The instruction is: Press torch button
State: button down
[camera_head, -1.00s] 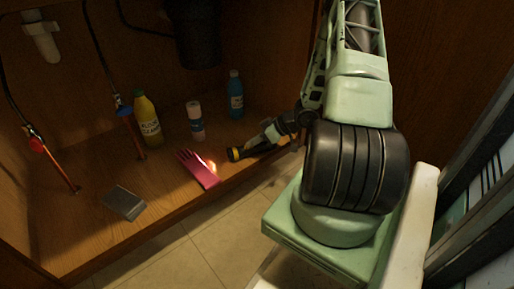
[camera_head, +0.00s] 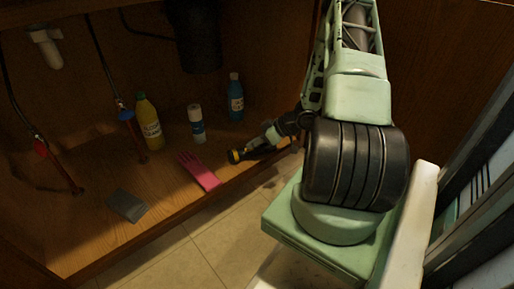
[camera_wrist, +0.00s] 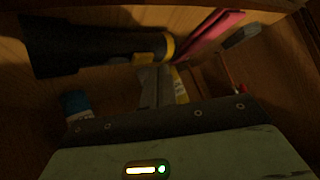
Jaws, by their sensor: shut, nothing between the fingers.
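In the head view my gripper (camera_head: 268,138) is beside the torch, with the tips hard to make out. No beam shows from the torch.
A pink glove (camera_head: 199,171) lies in front of the torch's head. A yellow bottle (camera_head: 149,122), a white-and-blue can (camera_head: 197,128) and a blue bottle (camera_head: 236,100) stand behind. A dark sponge-like block (camera_head: 127,205) and pipes with red and blue valves are to the left.

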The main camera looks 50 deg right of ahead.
notch_tip(320, 180, up, 6)
jog(key=s+a+p, duration=0.1)
jog(key=s+p, duration=0.1)
jog(key=p, duration=0.5)
jog(key=shift+f, duration=0.2)
jog(key=shift+a, duration=0.15)
dwell(0.4)
